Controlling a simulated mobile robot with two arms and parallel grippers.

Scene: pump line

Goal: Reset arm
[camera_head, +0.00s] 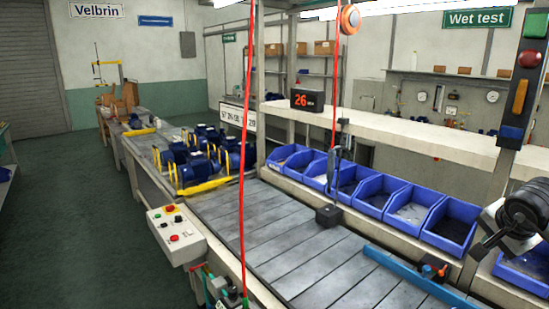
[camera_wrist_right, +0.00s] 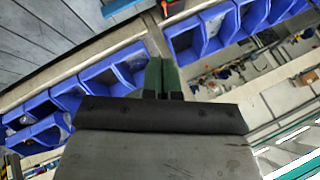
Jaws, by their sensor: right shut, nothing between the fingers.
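My right gripper (camera_head: 476,250) comes in at the right edge of the head view, above the blue bins at the right end of the row. Its fingers also show in the right wrist view (camera_wrist_right: 162,66), closed together with nothing between them. The gripper hangs in the air, apart from the bins as far as I can tell. My left gripper is not in the head view.
Blue bins (camera_head: 410,214) line the far side of the slatted bench (camera_head: 275,240). A red cable (camera_head: 243,150) hangs in front. A black tool (camera_head: 329,215) hangs over the bench. Blue pumps (camera_head: 190,158) stand farther back. A button box (camera_head: 176,236) sits at the near edge.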

